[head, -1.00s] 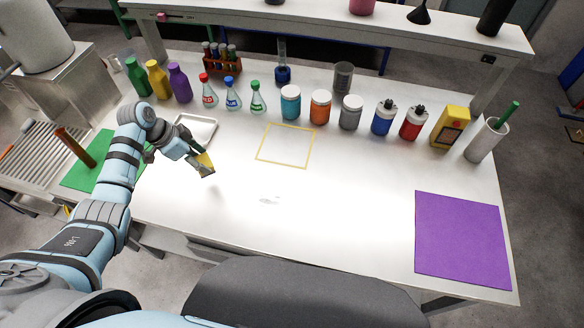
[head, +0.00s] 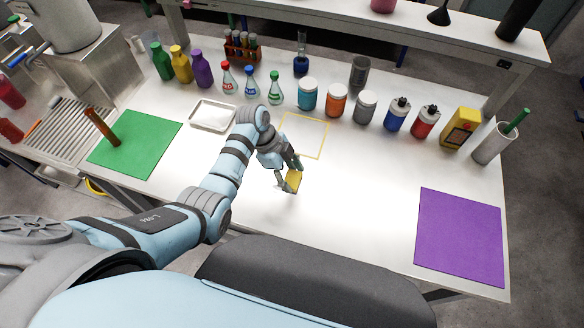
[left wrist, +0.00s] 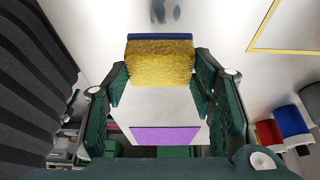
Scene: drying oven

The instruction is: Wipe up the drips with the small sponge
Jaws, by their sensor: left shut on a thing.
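The small sponge (head: 294,181) is yellow; in the left wrist view its face (left wrist: 160,62) shows with a blue backing strip along its top edge. My left gripper (head: 287,177) is shut on the sponge, with one finger on each side of it. It is over the middle of the white table, just below the yellow outlined square. The drips (left wrist: 166,11) are small grey-blue smears on the white surface, at the top of the left wrist view just beyond the sponge. In the head view I cannot make them out. Whether the sponge touches the table is unclear.
A purple mat (head: 460,237) lies at the right and a green mat (head: 135,143) at the left. A white tray (head: 214,116) is left of my arm. Bottles, flasks and jars line the back. The table between the sponge and the purple mat is clear.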

